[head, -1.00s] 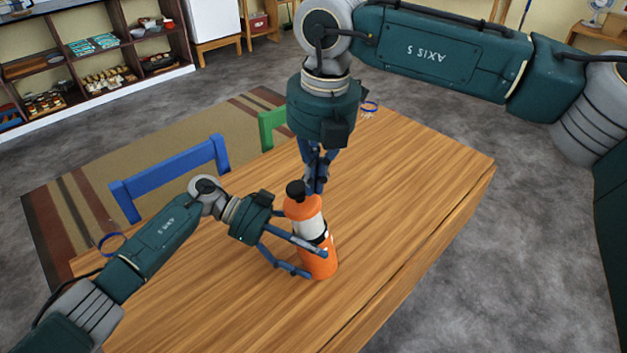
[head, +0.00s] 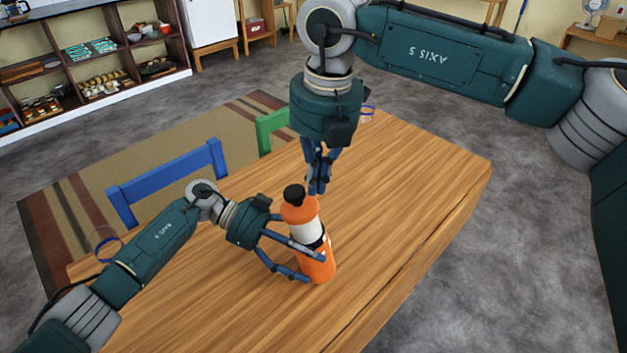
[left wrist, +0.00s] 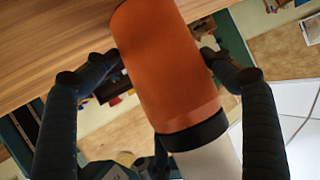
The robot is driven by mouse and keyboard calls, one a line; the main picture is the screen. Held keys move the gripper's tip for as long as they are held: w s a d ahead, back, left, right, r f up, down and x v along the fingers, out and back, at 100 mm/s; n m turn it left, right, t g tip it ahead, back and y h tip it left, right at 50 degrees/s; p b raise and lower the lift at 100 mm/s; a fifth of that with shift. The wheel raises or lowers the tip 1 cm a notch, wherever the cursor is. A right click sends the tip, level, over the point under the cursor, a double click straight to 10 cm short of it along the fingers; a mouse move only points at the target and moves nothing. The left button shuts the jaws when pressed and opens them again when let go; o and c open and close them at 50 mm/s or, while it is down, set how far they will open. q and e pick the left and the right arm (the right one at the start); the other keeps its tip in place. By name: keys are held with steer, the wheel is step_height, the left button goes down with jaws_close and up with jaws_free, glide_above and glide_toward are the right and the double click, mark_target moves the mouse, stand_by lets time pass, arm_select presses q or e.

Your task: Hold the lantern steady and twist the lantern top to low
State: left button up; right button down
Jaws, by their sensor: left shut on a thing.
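The lantern is an orange bottle-like body (head: 317,268) with a white band, an orange shoulder and a black top (head: 294,194). It stands on the wooden table, leaning slightly in the head view. My left gripper (head: 315,268) is shut around the lantern's lower orange part from the left. In the left wrist view the orange body (left wrist: 170,65) lies between the fingers (left wrist: 162,60), with a black ring and white band below.
A shelf (head: 90,60) with small goods is at the back left. A fan (head: 590,8) is at the back right.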

steer(key=shift+a+r, duration=0.15)
steer(key=shift+r, duration=0.75)
steer(key=shift+a+r, duration=0.2)
steer(key=shift+r, duration=0.75)
steer(key=shift+a+r, duration=0.15)
steer(key=shift+r, duration=0.75)
glide_above(305, 209)
steer(key=d, duration=0.1)
steer(key=shift+s+d+f, duration=0.1)
steer(key=shift+d+f, duration=0.05)
steer(key=shift+f, duration=2.8)
steer(key=shift+w+a+f, duration=0.1)
steer(key=shift+w+a, duration=0.15)
steer(key=shift+a, duration=0.4)
steer(key=shift+w+d, duration=0.15)
steer(key=shift+w, duration=0.3)
steer(key=shift+d, duration=0.2)
